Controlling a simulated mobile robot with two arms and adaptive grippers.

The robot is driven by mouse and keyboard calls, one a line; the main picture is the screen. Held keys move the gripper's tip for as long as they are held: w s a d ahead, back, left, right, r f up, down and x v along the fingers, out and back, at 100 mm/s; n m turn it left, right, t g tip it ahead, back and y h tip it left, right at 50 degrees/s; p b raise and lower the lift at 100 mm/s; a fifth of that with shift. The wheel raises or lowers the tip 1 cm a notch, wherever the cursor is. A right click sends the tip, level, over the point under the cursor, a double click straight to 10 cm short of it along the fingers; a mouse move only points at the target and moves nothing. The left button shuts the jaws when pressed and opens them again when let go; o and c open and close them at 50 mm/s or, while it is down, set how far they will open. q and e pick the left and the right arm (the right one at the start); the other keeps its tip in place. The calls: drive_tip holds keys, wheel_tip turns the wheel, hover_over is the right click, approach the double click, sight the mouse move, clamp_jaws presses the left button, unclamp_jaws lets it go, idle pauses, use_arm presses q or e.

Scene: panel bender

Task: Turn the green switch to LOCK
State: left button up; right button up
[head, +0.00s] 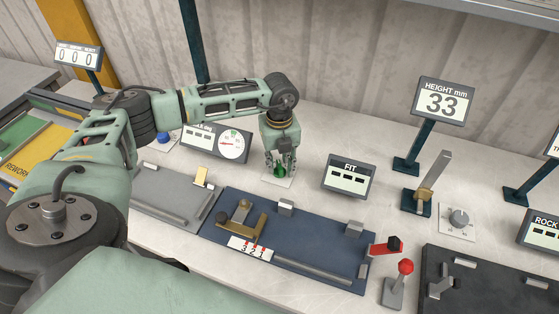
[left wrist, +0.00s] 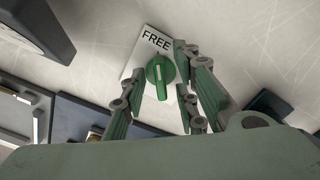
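The green switch (left wrist: 160,72) sits on a small white plate (left wrist: 137,58) marked FREE, seen in the left wrist view. A white line runs along its knob. In the head view the green switch (head: 279,170) is mostly hidden behind my fingers. My left gripper (head: 281,168) points down over it. In the left wrist view the left gripper's fingers (left wrist: 160,100) stand apart on either side of the knob, with a gap visible. I cannot tell whether any finger touches it. My right gripper is in no view.
The FIT display (head: 348,177) stands right of the switch, and a dial display (head: 217,142) stands to its left. A blue fixture plate (head: 320,250) lies in front. A red-knobbed lever (head: 404,267) stands at the front right. Bare tabletop lies behind the switch.

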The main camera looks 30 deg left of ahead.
use_arm(q)
drive_tip(key=shift+f, duration=0.1)
clamp_jaws()
idle(0.3)
